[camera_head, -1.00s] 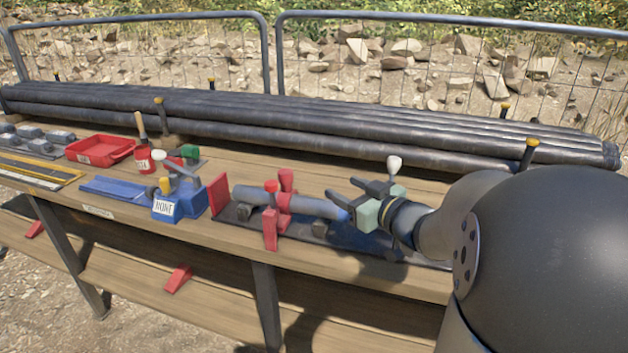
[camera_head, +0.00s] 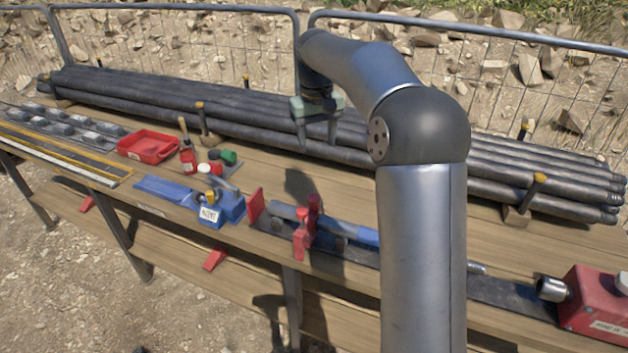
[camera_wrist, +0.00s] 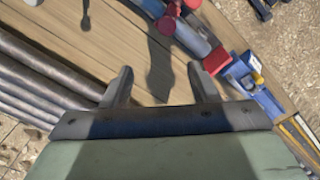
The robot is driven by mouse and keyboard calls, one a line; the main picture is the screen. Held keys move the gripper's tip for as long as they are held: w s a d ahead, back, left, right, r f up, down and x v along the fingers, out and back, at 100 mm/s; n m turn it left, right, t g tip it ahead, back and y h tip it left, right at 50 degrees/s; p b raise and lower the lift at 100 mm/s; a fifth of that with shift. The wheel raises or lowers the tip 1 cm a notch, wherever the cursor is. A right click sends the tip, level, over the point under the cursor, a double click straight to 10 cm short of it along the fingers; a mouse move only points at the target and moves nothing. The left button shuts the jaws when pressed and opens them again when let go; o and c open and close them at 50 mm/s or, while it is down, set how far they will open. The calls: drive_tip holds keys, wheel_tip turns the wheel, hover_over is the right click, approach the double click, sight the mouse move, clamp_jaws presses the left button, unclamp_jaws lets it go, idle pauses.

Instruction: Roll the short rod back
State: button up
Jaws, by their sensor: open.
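A short grey rod (camera_head: 285,211) with a blue section (camera_head: 364,235) lies on a dark strip along the bench, through a red clamp (camera_head: 303,238). My arm hides its right end. In the wrist view the rod (camera_wrist: 188,37) shows at the top, beyond my fingers. My gripper (camera_head: 317,138) is open and empty, fingers down, raised near the long pipes and behind the rod. In the wrist view my gripper (camera_wrist: 160,82) has its two fingers wide apart over bare wood.
Long dark pipes (camera_head: 170,112) lie stacked along the back, held by yellow-topped posts. A red end plate (camera_head: 256,205) and a blue device (camera_head: 220,208) stand left of the rod. A red tray (camera_head: 148,146) is farther left. A red machine (camera_head: 598,305) stands at right.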

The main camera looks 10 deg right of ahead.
sight(314, 198)
drive_tip(key=shift+g, duration=0.3)
drive_tip(key=f, duration=1.1)
drive_tip(key=a+f+p, duration=0.1)
drive_tip(key=f, duration=0.4)
drive_tip(key=shift+s+f, duration=0.35)
drive_tip(key=shift+f, duration=0.05)
